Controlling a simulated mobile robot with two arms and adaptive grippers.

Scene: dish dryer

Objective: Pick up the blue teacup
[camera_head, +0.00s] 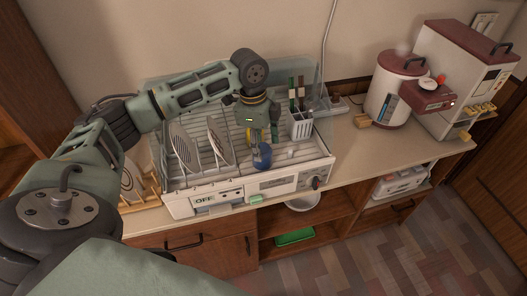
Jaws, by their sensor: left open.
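The blue teacup (262,157) is in the dish dryer (290,178), near the middle of its rack and right of two upright plates. My left arm reaches in from the left over the rack and bends down above the cup. My left gripper (261,138) is open and points down at the cup, with its fingers at or just above the rim. The gripper partly hides the cup, and I cannot tell whether they touch. My right gripper is not in view.
Two plates (184,148) stand in the rack close left of the cup. A white utensil holder (301,126) stands to its right. A white canister (393,90) and a red-topped machine (455,80) are farther right. The counter (375,150) between is mostly clear.

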